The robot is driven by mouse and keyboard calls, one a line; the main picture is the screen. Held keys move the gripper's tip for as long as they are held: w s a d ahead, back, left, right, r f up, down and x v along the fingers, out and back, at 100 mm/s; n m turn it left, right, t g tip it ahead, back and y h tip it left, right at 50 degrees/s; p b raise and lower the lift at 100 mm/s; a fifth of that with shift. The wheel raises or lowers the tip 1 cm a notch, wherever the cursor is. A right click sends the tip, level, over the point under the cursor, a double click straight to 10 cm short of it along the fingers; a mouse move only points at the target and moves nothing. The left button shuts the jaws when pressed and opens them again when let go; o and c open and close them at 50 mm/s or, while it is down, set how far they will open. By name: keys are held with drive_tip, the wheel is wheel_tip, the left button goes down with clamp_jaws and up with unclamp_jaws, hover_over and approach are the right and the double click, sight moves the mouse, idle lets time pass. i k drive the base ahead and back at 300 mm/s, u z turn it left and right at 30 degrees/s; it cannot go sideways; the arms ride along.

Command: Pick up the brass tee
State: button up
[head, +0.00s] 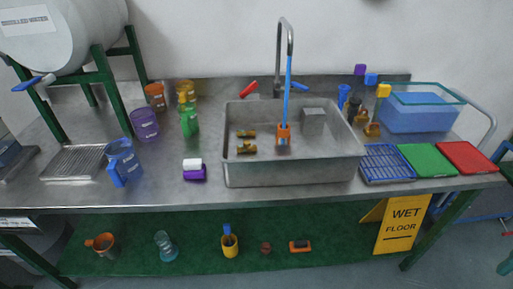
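Two small brass fittings lie in the left part of the metal sink basin (235,178). The rear brass fitting (246,134) lies crosswise and looks slim. The front brass fitting (246,148) looks a little bulkier and may be the brass tee, but they are too small to tell apart surely. My gripper is not in view, and neither is my arm.
A grey block (312,121) is at the right rear of the basin. A purple-and-white item (194,170) lies left of the sink. The counter front-left is mostly clear.

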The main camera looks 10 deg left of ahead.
sight(246, 146)
drive_tip(key=i, duration=1)
